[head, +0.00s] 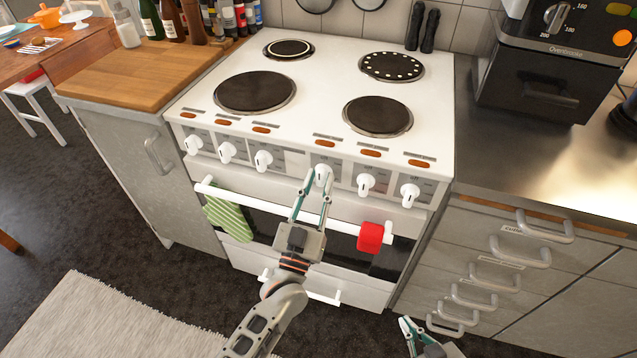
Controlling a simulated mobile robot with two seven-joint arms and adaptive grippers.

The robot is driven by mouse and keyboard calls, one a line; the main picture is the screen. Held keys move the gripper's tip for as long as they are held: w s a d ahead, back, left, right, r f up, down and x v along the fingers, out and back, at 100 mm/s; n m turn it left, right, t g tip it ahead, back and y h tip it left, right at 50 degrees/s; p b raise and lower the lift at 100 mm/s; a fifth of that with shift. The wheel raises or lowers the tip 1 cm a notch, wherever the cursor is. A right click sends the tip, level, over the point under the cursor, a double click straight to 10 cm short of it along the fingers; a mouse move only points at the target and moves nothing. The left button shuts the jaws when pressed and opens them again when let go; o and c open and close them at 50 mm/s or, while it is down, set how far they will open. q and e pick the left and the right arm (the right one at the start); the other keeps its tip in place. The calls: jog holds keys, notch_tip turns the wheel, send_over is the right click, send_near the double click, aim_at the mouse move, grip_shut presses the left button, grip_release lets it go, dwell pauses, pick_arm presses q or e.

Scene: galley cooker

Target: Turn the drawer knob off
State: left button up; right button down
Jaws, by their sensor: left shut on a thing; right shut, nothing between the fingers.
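The white cooker (312,60) has a row of several white knobs along its front panel. My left gripper (312,187) is shut on the knob (322,172) that is third from the right. Its fingers reach up from below and partly cover this knob. The labels by the knobs are too small to read, so I cannot tell which one is marked for the drawer. The knob's exact angle is hard to tell. My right gripper (411,335) is shut and empty at the bottom edge, low in front of the drawers on the right, partly out of view.
A white oven handle (275,210) runs below the knobs, with a green striped towel (228,214) and a red cloth (370,237) on it. Other knobs (366,185) stand close to the right. A wooden counter (150,68) is left, a steel counter (540,150) right.

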pick_arm(q)
jog(key=o, duration=0.9)
jog(key=shift+s+f, duration=0.15)
jog(key=shift+s, duration=0.05)
jog(key=v, duration=1.1)
jog(key=shift+s, duration=0.2)
pick_arm(e)
jog(key=shift+w, duration=0.2)
